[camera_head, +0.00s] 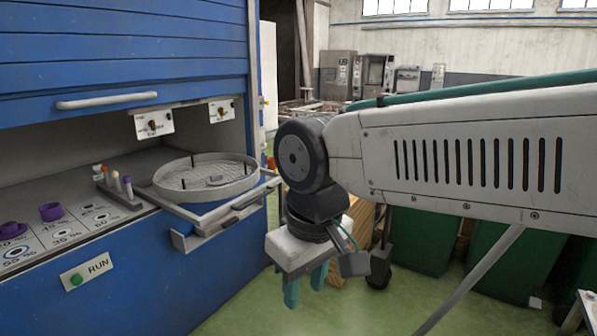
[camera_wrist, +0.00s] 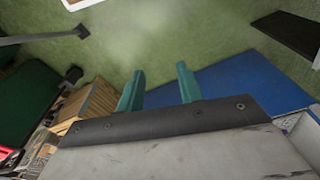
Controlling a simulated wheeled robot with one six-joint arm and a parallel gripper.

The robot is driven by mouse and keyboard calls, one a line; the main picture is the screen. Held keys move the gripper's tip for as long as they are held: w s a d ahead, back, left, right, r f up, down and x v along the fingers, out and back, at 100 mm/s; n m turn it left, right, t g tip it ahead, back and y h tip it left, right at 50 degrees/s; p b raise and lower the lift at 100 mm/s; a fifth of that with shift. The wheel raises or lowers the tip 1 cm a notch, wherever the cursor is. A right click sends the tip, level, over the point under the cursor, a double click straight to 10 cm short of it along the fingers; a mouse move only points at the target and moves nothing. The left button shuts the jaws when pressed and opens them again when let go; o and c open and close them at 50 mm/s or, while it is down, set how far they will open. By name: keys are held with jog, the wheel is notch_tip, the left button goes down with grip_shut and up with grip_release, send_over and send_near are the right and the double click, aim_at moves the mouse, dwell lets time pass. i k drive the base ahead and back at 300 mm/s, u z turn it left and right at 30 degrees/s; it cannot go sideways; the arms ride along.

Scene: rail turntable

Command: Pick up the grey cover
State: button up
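A round, shallow grey piece (camera_head: 205,178) with a low rim and a patterned top sits on a pull-out platform at the blue cabinet's opening. I cannot tell whether this is the grey cover or a tray; no other clear cover shows. My gripper (camera_head: 305,283) hangs to the right of the platform and lower, pointing down over the green floor. Its two teal fingers (camera_wrist: 160,70) are apart with nothing between them. The wrist view does not show the round piece.
The blue cabinet (camera_head: 110,275) has a raised shutter above the opening. A wooden crate (camera_wrist: 88,105) and green bins (camera_head: 424,240) stand behind my arm. Green floor is clear below my gripper.

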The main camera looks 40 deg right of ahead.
aim_at(218, 179)
jog(key=z, duration=0.45)
jog(key=k, duration=0.4)
jog(key=u, duration=1.05)
jog(key=i, duration=2.45)
jog(key=z, duration=1.4)
jog(key=i, duration=0.6)
jog(key=z, duration=0.5)
